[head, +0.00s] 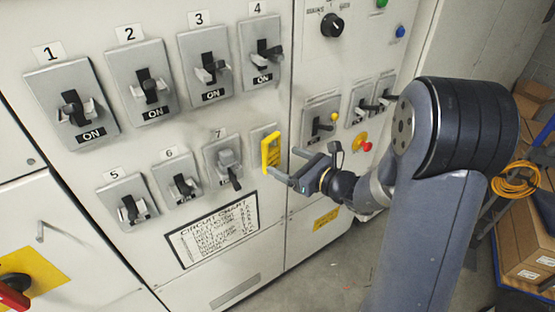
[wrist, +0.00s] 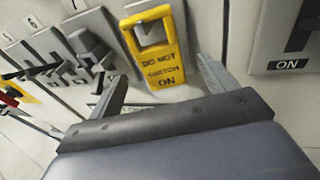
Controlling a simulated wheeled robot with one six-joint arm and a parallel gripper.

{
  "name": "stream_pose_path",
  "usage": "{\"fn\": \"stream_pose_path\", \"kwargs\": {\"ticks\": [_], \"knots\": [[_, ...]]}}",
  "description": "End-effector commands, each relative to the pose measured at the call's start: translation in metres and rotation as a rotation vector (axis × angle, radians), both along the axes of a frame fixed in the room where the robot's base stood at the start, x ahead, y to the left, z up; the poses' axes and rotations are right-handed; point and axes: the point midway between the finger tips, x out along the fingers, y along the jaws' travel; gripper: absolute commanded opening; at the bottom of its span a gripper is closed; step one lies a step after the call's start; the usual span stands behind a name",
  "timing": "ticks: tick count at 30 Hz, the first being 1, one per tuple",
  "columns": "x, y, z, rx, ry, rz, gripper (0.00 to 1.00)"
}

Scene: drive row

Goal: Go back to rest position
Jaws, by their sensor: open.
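My gripper (head: 281,162) is open in front of the lower row of switches, its two fingers pointing at the cabinet. In the wrist view the open fingers (wrist: 160,72) stand either side of a yellow tag reading "DO NOT SWITCH ON", with nothing gripped. The tag sits just beyond the fingertips; I cannot tell the exact gap. My arm reaches in from the right.
Switches 1 to 4 form the upper row, each with an ON label. Switch 7 (head: 224,163) is left of the tag. A circuit chart (head: 212,230) is below. Levers and a red button (head: 367,147) are near my wrist. Shelving with boxes (head: 525,235) stands at right.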

Motion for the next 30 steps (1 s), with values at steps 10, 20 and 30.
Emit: {"fn": "stream_pose_path", "kwargs": {"ticks": [10,20,30], "knots": [[-0.034,-0.040,0.007,0.001,-0.001,-0.001,0.80],[-0.039,-0.044,0.009,0.000,0.000,0.001,0.80],[-0.031,-0.035,0.007,0.000,0.000,0.004,0.80]]}}
